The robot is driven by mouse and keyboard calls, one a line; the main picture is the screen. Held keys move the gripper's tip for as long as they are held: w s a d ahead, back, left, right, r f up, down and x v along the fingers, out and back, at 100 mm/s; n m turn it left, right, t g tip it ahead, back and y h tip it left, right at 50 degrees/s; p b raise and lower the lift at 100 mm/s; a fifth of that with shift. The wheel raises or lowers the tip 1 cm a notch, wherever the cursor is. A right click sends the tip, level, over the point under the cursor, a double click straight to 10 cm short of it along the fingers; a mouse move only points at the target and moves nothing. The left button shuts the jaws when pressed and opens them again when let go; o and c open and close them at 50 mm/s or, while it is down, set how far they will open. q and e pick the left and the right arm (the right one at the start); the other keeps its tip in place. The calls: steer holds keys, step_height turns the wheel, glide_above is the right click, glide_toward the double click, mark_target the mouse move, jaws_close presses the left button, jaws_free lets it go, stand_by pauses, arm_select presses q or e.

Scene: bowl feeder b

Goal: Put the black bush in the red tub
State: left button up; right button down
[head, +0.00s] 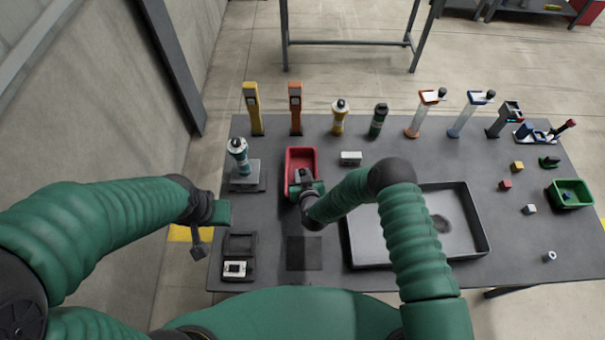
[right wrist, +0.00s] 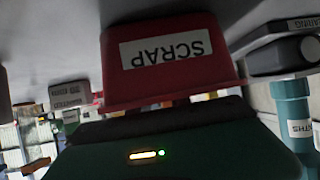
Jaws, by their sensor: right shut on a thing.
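The red tub (head: 313,153) stands on the grey table left of centre. In the right wrist view the tub (right wrist: 165,85) fills the upper middle, its SCRAP label upside down. My right gripper (head: 303,177) is at the tub's near end, over its rim. It is shut on a small dark thing, which I take to be the black bush; the hand mostly hides it and its outline is unclear. My left gripper (head: 199,248) hangs by the table's left edge, clear of the tub; its jaw opening cannot be made out.
A large grey tray (head: 484,228) lies right of the tub, partly behind my right arm. A green tub (head: 571,194) stands at the far right. Several upright tools line the back edge. A small white-labelled block (head: 350,158) sits just right of the red tub.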

steer(key=shift+f, duration=0.15)
steer(key=c, duration=1.5)
jaws_free()
steer(key=shift+a, duration=0.2)
steer(key=v, duration=1.2)
steer(key=s+d+r+n+g, duration=0.1)
steer(key=s+d+r+g, duration=0.1)
steer(key=d+r+g, duration=0.5)
steer(key=s+d+r+m+g+h, duration=0.2)
steer(key=s+d+r, duration=0.9)
steer(key=s, duration=0.3)
steer(key=shift+s+r+m+b, duration=0.3)
steer(key=shift+s+m+b, duration=0.1)
